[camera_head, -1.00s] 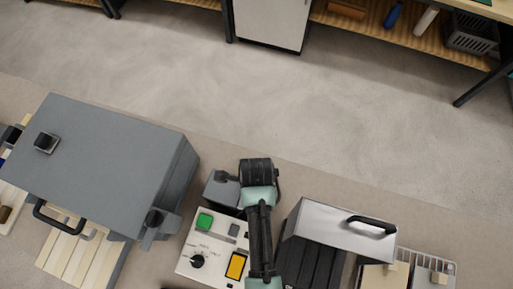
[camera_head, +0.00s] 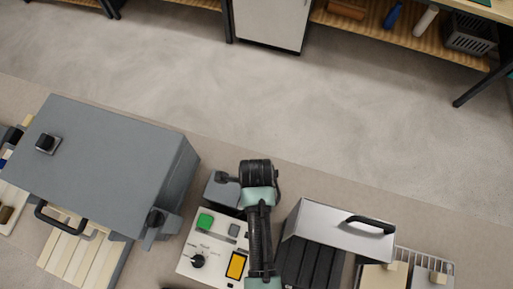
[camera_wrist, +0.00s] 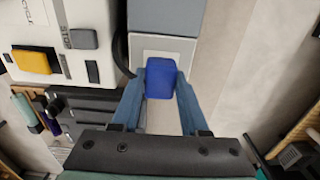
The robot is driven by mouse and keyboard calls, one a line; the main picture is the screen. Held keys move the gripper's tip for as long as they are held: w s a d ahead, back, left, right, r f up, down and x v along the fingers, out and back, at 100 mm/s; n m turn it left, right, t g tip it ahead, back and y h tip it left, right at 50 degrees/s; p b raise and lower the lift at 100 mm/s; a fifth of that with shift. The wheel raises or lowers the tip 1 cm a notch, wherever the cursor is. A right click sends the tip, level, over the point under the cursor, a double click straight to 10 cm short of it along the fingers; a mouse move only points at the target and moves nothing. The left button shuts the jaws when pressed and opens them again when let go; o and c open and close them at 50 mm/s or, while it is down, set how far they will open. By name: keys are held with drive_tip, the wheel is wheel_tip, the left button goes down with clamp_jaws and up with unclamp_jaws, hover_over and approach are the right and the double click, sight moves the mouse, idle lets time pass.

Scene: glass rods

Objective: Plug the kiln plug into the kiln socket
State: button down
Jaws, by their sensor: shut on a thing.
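The kiln plug (camera_wrist: 160,78) is a blue block in the wrist view. My gripper (camera_wrist: 160,98) is shut on it, one blue-grey finger on each side. Just beyond the plug is a pale square plate (camera_wrist: 173,45) beside a grey box, likely the kiln socket. The plug overlaps this plate in the picture; I cannot tell whether it is in it. A black cable (camera_wrist: 119,52) curves beside the plug. In the head view my arm hides the plug and my gripper's fingers.
A white control panel (camera_head: 213,250) has a green button, a dial and a yellow switch. It also shows in the wrist view (camera_wrist: 35,35). A large grey kiln-like box (camera_head: 105,160) stands left, and a silver-lidded unit (camera_head: 340,230) right. The floor beyond is clear.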

drive_tip(key=shift+f+b, duration=0.35)
drive_tip(key=shift+f, duration=0.25)
drive_tip(key=shift+c, duration=1.7)
unclamp_jaws()
drive_tip(key=shift+r, duration=0.1)
wheel_tip(320, 180, up, 13)
drive_tip(key=b, duration=0.1)
